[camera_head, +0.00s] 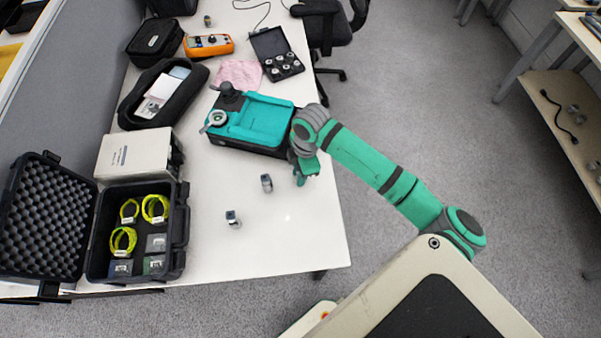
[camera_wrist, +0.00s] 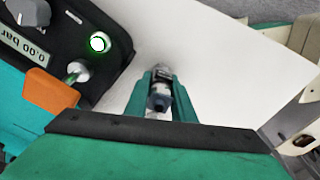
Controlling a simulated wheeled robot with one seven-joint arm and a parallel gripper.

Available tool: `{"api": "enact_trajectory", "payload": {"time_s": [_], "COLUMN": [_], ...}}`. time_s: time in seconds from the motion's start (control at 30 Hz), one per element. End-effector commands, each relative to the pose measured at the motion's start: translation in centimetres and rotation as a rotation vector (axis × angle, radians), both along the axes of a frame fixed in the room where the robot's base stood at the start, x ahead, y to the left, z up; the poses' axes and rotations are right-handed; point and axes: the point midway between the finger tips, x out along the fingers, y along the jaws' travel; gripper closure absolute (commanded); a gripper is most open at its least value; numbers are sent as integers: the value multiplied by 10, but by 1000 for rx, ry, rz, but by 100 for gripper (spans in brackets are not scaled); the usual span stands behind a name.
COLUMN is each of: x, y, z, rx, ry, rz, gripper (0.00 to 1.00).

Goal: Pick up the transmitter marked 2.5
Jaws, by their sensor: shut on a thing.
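My gripper (camera_head: 306,172) is over the right edge of the white table in the head view. In the wrist view my gripper (camera_wrist: 161,95) is shut on a small dark and silver transmitter (camera_wrist: 160,90), which sits between its two green fingers. Its marking cannot be read, and my gripper hides it in the head view. Two other small grey transmitters stand on the table to the left of my gripper: one nearer transmitter (camera_head: 233,219) and one farther transmitter (camera_head: 267,183). Their markings are too small to read.
A teal and black calibrator (camera_head: 256,122) stands just behind and left of my gripper. An open black case (camera_head: 180,235) with yellow cable coils is at the left, beside a white box (camera_head: 133,155). The front right of the white table (camera_head: 300,240) is clear.

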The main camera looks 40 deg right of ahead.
Motion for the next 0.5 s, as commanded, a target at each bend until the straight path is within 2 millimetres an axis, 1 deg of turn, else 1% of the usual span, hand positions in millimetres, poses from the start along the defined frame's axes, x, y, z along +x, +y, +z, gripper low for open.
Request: {"api": "enact_trajectory", "payload": {"time_s": [0.17, 0.27, 0.37, 0.47, 0.5], "x": [0, 1, 1, 1, -5], "y": [0, -1, -1, -1, -1], "z": [2, 7, 17, 32, 38], "rx": [0, -2, -3, -4, -3], "ry": [-1, -2, -2, -2, -2], "rz": [0, 1, 2, 3, 2], "gripper": [100, 100, 100, 100, 100]}}
